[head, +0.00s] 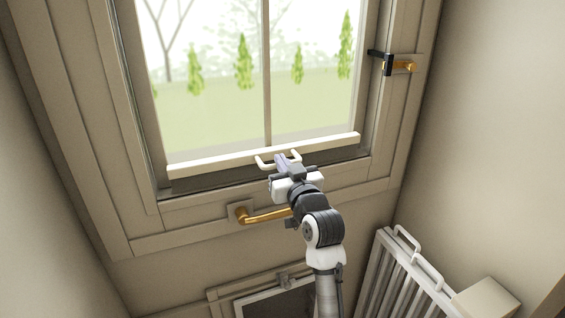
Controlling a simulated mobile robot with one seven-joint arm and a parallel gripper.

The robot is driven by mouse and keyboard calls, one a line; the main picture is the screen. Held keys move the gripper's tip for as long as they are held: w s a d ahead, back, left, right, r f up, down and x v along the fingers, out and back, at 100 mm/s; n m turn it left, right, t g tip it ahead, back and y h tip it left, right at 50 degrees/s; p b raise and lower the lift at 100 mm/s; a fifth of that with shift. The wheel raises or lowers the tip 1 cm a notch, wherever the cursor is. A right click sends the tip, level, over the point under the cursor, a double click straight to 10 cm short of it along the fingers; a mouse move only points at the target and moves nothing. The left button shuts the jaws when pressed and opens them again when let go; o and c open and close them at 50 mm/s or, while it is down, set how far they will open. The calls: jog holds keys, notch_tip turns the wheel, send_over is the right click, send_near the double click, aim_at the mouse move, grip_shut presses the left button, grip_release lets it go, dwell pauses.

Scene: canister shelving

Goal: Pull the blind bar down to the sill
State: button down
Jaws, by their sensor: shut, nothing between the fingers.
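The blind bar (215,164) is a long white bar across the bottom of the window, slightly tilted in the picture, just above the dark sill (210,181). A small white handle (262,162) sticks out from the bar near its middle. My gripper (281,159) is at this handle, its fingers shut with nothing between them. Whether the fingers touch the handle or the bar cannot be told. My wrist and arm hide part of the frame below the bar.
A brass lever handle (262,215) sits below the window, partly behind my arm. A brass latch with a black part (388,64) is on the right frame. A white slatted rack (400,275) stands at lower right, beside a beige box (486,302). A dark framed panel (270,301) is low down.

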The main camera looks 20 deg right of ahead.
notch_tip(320, 180, down, 5)
jog(key=b, duration=0.4)
jog(key=shift+f+b, duration=0.1)
jog(key=shift+b, duration=0.2)
notch_tip(320, 180, up, 5)
jog(key=p, duration=0.4)
jog(key=s+f+b, duration=0.2)
jog(key=s+b, duration=0.2)
jog(key=s, duration=0.5)
jog(key=shift+s+d+b, duration=0.15)
jog(key=shift+b, duration=0.15)
